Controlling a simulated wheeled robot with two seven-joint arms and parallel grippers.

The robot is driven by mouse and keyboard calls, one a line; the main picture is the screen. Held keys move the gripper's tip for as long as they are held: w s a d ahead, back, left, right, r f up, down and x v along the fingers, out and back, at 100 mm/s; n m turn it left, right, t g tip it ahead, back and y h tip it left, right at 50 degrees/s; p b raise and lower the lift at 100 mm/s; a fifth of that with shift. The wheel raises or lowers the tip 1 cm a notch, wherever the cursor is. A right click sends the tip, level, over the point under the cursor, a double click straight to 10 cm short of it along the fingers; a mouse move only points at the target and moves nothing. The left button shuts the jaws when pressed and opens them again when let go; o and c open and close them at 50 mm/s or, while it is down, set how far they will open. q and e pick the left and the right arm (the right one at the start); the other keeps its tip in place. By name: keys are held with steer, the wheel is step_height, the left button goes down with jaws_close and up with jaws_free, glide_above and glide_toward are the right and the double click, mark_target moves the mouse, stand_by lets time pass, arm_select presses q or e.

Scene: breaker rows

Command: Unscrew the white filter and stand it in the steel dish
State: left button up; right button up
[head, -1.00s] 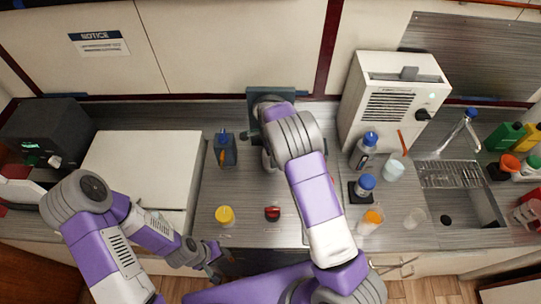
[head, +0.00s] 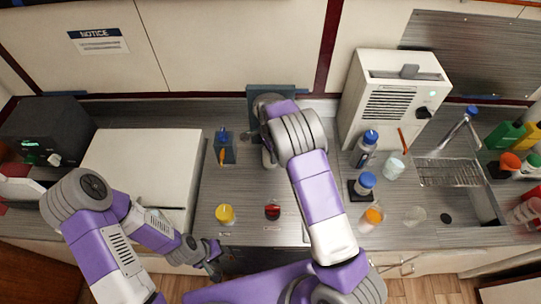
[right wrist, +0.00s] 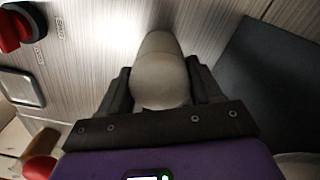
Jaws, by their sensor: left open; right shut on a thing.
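My right gripper (right wrist: 158,85) is shut on the white filter (right wrist: 161,72), a pale rounded body between its two dark fingers in the right wrist view. Whether the filter is still joined to its mount cannot be told. In the head view my right arm hides the filter and most of that gripper, in front of a dark blue-grey panel (head: 285,91) at the back wall. My left gripper (head: 214,268) is open and empty, low in front of the counter's edge. I cannot make out the steel dish for certain.
A white machine (head: 391,95), bottles and a sink (head: 457,207) are to the right. A white box (head: 140,170) fills the left counter.

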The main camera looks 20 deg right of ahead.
steer(key=n, duration=0.3)
steer(key=shift+b, duration=0.3)
steer(key=n, duration=0.5)
steer(key=shift+b, duration=0.4)
steer(key=n, duration=0.5)
steer(key=shift+b, duration=0.3)
steer(key=n, duration=0.2)
steer(key=shift+n, duration=0.3)
steer(key=o, duration=0.9)
steer(key=shift+o, duration=0.2)
